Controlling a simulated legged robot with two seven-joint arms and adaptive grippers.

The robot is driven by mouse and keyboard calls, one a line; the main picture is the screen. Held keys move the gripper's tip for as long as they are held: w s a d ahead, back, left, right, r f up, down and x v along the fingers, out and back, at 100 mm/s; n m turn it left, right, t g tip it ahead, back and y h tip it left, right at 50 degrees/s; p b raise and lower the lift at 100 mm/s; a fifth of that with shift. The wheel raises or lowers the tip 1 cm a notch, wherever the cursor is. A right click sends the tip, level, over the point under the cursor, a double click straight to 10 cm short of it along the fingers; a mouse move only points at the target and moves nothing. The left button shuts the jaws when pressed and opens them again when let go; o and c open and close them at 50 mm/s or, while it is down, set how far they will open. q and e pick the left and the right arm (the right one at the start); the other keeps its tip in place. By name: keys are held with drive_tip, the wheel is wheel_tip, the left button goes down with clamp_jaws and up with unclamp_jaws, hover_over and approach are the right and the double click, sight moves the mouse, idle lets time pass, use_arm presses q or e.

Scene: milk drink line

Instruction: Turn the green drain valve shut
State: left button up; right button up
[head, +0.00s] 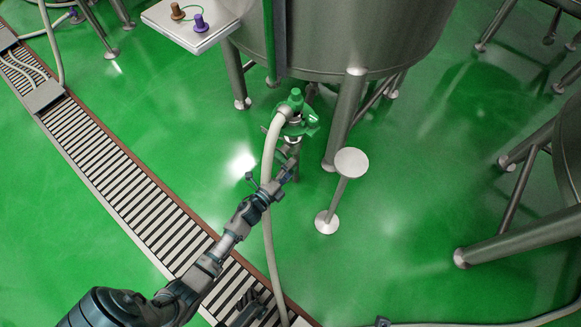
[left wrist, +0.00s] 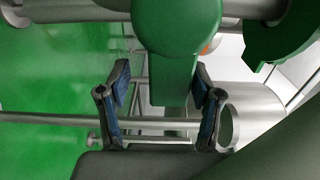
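The green drain valve (head: 298,103) hangs under the large steel tank, with a pale hose joined to it. My left gripper (head: 270,171) is just below the valve in the head view. In the left wrist view, the green valve body (left wrist: 178,25) fills the top middle, and a flat green handle (left wrist: 170,80) points down from it. The fingers of my left gripper (left wrist: 160,92) stand apart, one on each side of the handle's lower part. Gaps show on both sides; I cannot tell how deep the handle sits between them. A dark part (head: 252,306) at the bottom edge may be my right gripper.
The steel tank (head: 345,35) stands on legs above the valve. The pale hose (head: 268,190) runs down beside my left gripper. A round-topped steel post (head: 350,163) stands to the right. A floor grate (head: 125,180) crosses the left side. Open green floor lies right of the post.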

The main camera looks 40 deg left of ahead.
use_arm(q)
drive_tip(key=shift+r, duration=0.2)
drive_tip(key=shift+s, duration=0.3)
drive_tip(key=s, duration=1.1)
drive_tip(key=shift+s+a+f, duration=0.15)
drive_tip(key=shift+s+a, duration=0.05)
